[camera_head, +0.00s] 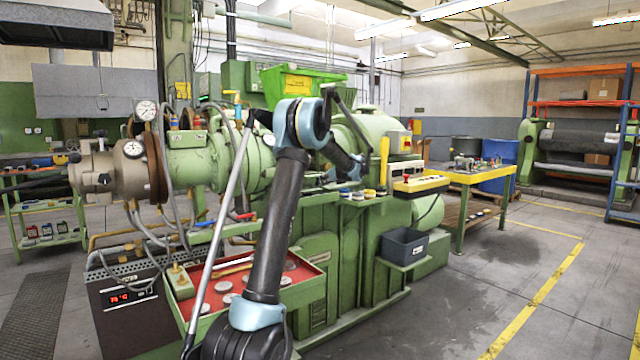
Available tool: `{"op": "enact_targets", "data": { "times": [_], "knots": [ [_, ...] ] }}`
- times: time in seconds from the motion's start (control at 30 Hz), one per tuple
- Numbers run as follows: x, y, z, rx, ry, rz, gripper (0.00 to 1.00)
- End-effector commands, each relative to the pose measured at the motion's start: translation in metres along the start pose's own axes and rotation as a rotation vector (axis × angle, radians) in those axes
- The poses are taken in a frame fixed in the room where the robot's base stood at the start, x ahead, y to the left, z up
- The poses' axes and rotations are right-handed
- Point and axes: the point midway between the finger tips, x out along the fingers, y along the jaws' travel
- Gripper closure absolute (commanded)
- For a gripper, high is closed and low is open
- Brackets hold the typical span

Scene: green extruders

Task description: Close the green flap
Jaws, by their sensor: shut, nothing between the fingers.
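A bright green flap-like panel (318,75) stands at the top of the machine, above and behind my arm. It forms a slanted, hopper-like shape with a yellow label on its front. It looks raised, but its hinge is not clear. My gripper (334,91) is a small dark shape just right of my arm's blue elbow, in front of the panel's lower right part. It is shut and empty. I cannot tell whether it touches the panel.
The large green extruder (335,235) fills the middle. A red-lined tray (310,268) sits low in front of it. A grey bin (404,247) hangs at its right. A yellow-topped workbench (468,177) stands further right. The floor at right is clear.

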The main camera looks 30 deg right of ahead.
Motion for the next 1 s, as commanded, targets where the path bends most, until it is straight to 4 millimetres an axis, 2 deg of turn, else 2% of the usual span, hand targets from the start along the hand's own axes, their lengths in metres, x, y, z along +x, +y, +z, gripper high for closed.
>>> {"op": "enact_targets", "data": {
  "times": [0.2,0.4,0.8,0.83,0.9,1.0],
  "knots": [
    [0.033,-0.003,-0.001,0.0,0.0,-0.002,1.0],
    [0.051,-0.003,-0.001,0.0,0.0,-0.002,1.0],
    [0.057,-0.002,-0.001,0.0,0.0,-0.003,1.0],
    [0.06,0.022,0.002,-0.003,0.0,0.004,1.0],
    [0.059,0.008,0.0,-0.001,0.002,0.0,1.0],
    [0.059,0.004,0.002,-0.002,0.011,0.001,1.0]
  ]
}}
